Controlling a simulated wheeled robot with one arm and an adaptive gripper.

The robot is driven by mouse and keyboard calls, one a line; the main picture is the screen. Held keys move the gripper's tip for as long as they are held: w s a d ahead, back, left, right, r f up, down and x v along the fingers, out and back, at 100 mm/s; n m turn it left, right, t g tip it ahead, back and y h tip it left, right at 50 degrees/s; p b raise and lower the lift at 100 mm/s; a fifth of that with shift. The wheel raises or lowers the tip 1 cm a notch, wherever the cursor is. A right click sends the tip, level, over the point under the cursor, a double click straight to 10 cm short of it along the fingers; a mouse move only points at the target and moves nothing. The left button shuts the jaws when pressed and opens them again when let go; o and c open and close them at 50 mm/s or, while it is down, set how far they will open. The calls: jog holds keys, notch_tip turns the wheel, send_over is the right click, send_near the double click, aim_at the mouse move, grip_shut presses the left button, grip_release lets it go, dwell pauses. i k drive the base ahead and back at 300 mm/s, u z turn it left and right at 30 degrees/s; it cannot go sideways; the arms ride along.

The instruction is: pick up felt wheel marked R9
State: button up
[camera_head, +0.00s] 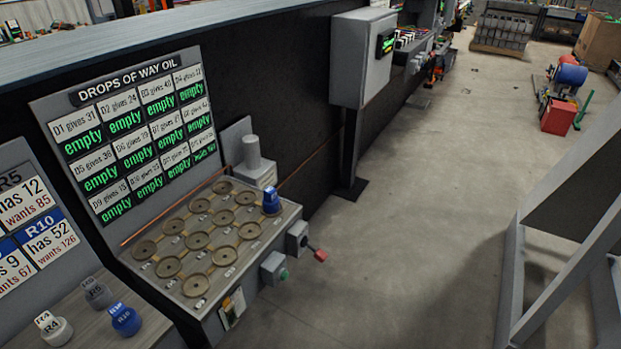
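No wheel with a readable R9 mark shows. At the bottom left, a grey-white piece marked R4 (54,328), a dark grey piece with a mark that looks like R5 (97,293) and a blue piece that looks marked R10 (125,319) stand on a grey surface. Another blue piece (271,201) stands at the far right corner of the panel of round brass seats; its mark is too small to read. The other round seats look empty. My gripper is not in view.
A board with R5 and R10 labels (36,215) is cut off at left. A grey frame (512,270) stands right. The floor (400,230) between is clear.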

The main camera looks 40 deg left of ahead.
aim_at(270, 203)
jog(key=i, duration=0.55)
jog(key=u, duration=3.05)
jog(key=i, duration=0.5)
jog(key=z, duration=0.05)
